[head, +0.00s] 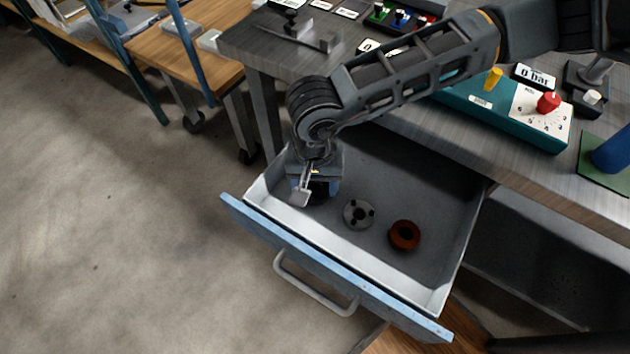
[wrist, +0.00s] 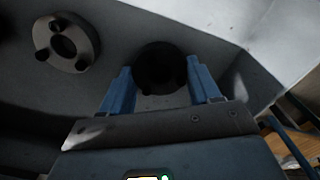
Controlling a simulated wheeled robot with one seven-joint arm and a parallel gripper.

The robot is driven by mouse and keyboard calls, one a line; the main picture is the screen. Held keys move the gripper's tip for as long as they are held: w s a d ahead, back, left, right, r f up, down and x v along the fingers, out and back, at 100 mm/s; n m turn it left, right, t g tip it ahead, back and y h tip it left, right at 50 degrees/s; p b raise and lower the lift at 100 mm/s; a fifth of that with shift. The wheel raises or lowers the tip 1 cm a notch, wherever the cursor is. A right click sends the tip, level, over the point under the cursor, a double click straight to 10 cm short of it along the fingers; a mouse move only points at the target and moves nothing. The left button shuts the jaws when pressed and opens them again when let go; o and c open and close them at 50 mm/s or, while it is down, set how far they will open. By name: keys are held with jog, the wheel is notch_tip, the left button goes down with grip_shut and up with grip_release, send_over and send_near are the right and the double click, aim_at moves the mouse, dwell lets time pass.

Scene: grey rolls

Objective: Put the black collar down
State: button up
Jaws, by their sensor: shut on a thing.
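The black collar (wrist: 160,66) is a dark round ring between the two blue fingers of my gripper (wrist: 160,82) in the wrist view. My gripper is shut on it. In the head view my gripper (head: 317,184) points down inside the open drawer (head: 449,262), at its left end. There the collar (head: 319,192) shows as a dark patch, partly hidden by the gripper. I cannot tell whether it touches the drawer floor. A grey collar with dark holes (head: 358,214) lies to its right and also shows in the wrist view (wrist: 66,42). A rust-brown collar (head: 404,235) lies further right.
The drawer's front panel (head: 330,268) and side walls stand around my gripper. The drawer floor is bare behind and to the right of the collars. The workbench (head: 400,128) above carries a teal box (head: 505,112) with knobs.

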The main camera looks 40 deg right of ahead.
jog(key=o, duration=1.3)
jog(key=shift+f, duration=0.1)
notch_tip(320, 180, up, 12)
jog(key=shift+r+p, duration=0.2)
jog(key=shift+p, duration=0.2)
